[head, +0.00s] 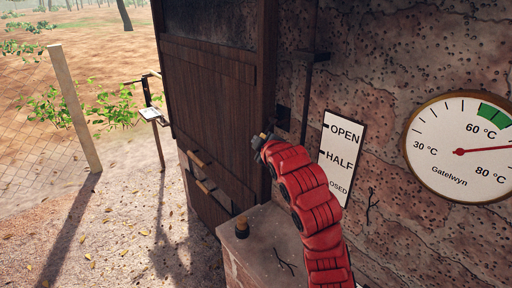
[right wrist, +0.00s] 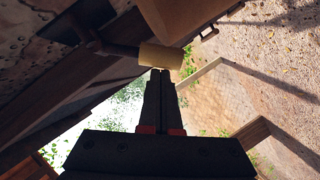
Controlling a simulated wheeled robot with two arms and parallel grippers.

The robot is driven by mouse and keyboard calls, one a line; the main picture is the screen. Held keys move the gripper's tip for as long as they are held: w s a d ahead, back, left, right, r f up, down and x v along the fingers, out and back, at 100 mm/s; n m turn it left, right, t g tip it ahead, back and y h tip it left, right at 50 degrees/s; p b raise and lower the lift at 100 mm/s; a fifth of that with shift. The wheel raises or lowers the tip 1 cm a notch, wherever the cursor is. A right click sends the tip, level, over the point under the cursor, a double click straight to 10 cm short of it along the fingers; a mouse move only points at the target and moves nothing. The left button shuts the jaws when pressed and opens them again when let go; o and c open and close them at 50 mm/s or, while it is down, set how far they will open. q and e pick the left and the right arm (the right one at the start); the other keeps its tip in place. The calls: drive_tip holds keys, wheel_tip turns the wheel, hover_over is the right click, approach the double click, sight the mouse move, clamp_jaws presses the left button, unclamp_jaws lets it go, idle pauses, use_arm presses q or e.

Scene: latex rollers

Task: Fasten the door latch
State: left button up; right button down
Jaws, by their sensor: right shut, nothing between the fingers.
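The dark plank door (head: 210,100) stands left of the pitted brown wall in the head view. I cannot tell whether it is fully closed. In the right wrist view, a dark metal rod (right wrist: 118,48) ends in a tan cylindrical handle (right wrist: 160,57), which looks like the latch. The handle's tip (head: 265,135) shows small in the head view, by the door's right edge. My right gripper (right wrist: 160,74) is shut and empty, its fingertips right at the handle's side; contact is unclear. In the head view, my right gripper (head: 258,143) is mostly hidden by its red arm. My left gripper is out of view.
An OPEN/HALF/CLOSED sign (head: 342,150) and a round temperature gauge (head: 465,150) are on the wall at right. A ledge (head: 270,250) with a small knob (head: 242,228) lies below the arm. Wooden handles (head: 197,160) stick out low on the door. Open ground lies left.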

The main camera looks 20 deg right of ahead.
drive_tip(key=shift+w+d+f+n+t+h+b, duration=0.15)
drive_tip(key=shift+w+d+f+n+t+h, duration=0.1)
drive_tip(key=shift+d+f+n+t, duration=0.45)
drive_tip(key=shift+w+d+f+n+t+h+b, duration=0.15)
drive_tip(key=shift+d+f+n+h, duration=0.3)
drive_tip(key=shift+n, duration=0.6)
drive_tip(key=shift+w+d+f+n+t+h+b, duration=0.15)
drive_tip(key=shift+d+f+n+t, duration=0.3)
drive_tip(key=shift+f+n, duration=0.35)
drive_tip(key=shift+r, duration=0.1)
